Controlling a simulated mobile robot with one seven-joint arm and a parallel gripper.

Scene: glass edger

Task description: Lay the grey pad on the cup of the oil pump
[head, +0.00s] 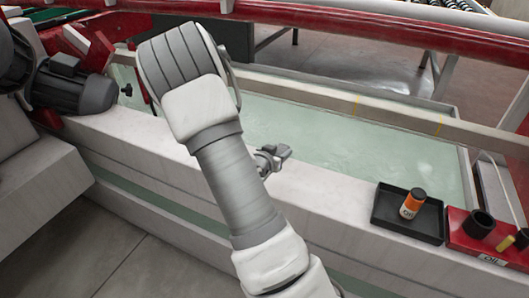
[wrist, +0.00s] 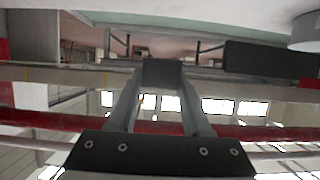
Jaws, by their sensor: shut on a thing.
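My gripper (head: 277,156) shows small in the head view, just right of my forearm and over the pale ledge beside the water trough. In the wrist view a dark grey square pad (wrist: 162,73) sits between its two fingertips, and the gripper is shut on it. The pad cannot be made out clearly in the head view. The oil pump (head: 490,259) is a red block labelled OIL at the lower right of the head view. A dark open-topped cup (head: 478,226) stands on it, well to the right of my gripper.
A black tray (head: 392,232) holding an orange bottle with a black cap (head: 412,203) stands on the ledge, between my gripper and the pump. A brass-coloured rod (head: 506,242) is beside the cup. A trough of pale green water (head: 340,140) lies behind the ledge. A dark motor (head: 75,88) is at left.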

